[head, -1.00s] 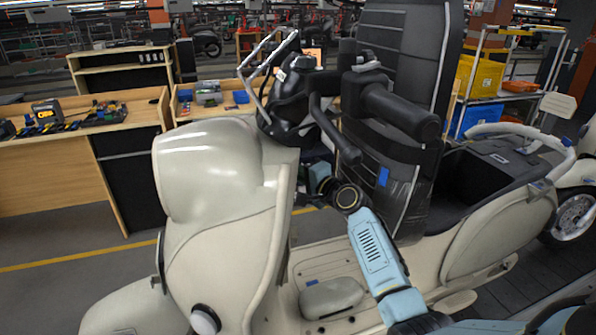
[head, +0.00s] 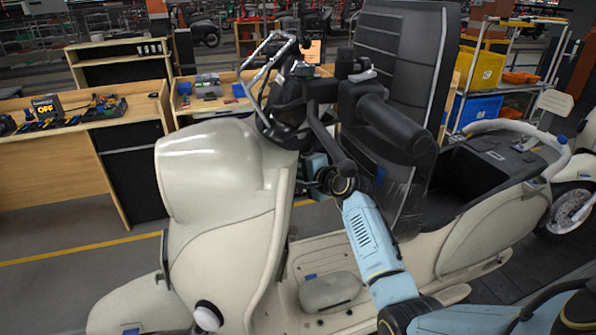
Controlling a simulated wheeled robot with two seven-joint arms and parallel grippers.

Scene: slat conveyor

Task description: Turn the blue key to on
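I cannot make out the blue key; the area behind the front shield is largely hidden by the shield, the handlebars and my arm. My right arm comes in from the lower right, and its light blue wrist (head: 317,166) reaches in behind the front shield, below the handlebars. My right gripper's fingers are hidden there. My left gripper is not in view.
The scooter's floorboard (head: 300,265) lies below my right forearm. A shelf cart with a yellow bin (head: 480,70) stands at the back right.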

